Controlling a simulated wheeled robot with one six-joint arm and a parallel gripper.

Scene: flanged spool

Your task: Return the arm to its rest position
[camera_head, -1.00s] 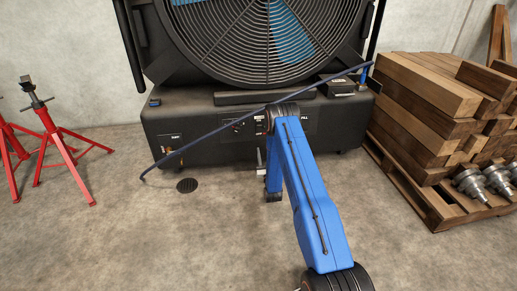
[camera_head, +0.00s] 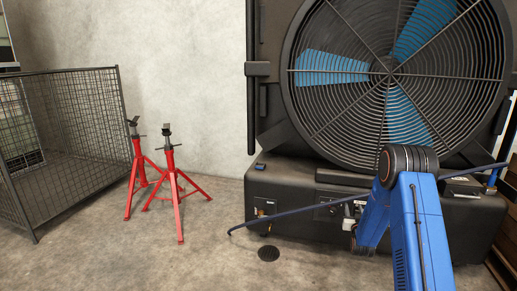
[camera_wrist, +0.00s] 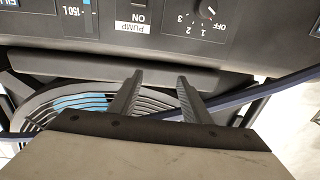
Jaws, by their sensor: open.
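My blue arm (camera_head: 418,235) rises at the lower right of the head view, in front of a large fan unit. Its black elbow joint (camera_head: 408,160) is bent, and the forearm (camera_head: 373,218) points down and away toward the unit's base. My gripper (camera_wrist: 160,76) shows in the wrist view with its two grey fingers apart and nothing between them. It faces the unit's control panel (camera_wrist: 165,25), which appears upside down with a dial and a PUMP ON label. In the head view I cannot make out the fingers.
The fan (camera_head: 390,80) stands on a black base (camera_head: 285,195). A thin dark blue hose (camera_head: 285,214) crosses its front and passes behind my fingers in the wrist view. Red stands (camera_head: 175,195) and a wire cage (camera_head: 75,140) are left.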

